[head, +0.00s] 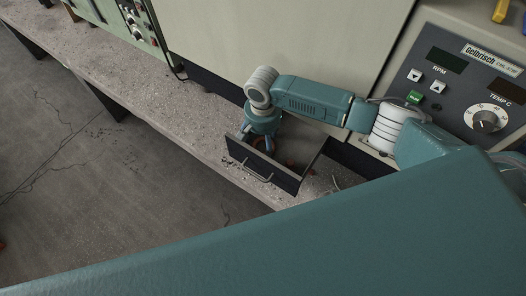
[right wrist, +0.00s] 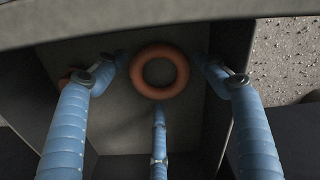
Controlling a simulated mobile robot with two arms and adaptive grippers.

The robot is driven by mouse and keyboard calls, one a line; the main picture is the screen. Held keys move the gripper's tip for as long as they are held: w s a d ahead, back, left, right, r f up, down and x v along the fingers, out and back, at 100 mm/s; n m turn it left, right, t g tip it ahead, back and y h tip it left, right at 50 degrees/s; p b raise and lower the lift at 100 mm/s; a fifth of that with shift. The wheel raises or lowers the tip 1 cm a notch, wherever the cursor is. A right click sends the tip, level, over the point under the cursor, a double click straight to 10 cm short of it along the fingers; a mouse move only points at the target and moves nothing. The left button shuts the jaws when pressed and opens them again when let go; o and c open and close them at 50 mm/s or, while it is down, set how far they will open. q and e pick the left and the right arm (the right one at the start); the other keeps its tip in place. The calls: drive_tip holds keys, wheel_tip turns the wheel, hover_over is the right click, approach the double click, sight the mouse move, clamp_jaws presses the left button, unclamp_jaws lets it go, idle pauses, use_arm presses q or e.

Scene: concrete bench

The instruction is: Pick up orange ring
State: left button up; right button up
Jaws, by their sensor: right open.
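The orange ring (right wrist: 138,70) lies flat on the floor of an open drawer (head: 262,170) in the right wrist view. My right gripper (right wrist: 160,76) has three blue fingers spread open around the ring, two at its sides and one just below it in the picture. They hold nothing. In the head view my right gripper (head: 264,143) points down into the drawer, and its fingers are partly hidden by the drawer front. My left gripper is not in view.
Drawer walls stand close on both sides of the fingers. A brownish object (right wrist: 68,78) shows partly behind the left finger. The drawer front has a metal handle (head: 257,173). A control panel (head: 455,85) stands at right. The speckled bench (head: 190,110) is clear to the left.

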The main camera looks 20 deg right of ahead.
drive_tip(key=shift+f, duration=0.25)
drive_tip(key=shift+c, duration=0.2)
drive_tip(key=c, duration=1)
drive_tip(key=shift+r, duration=0.1)
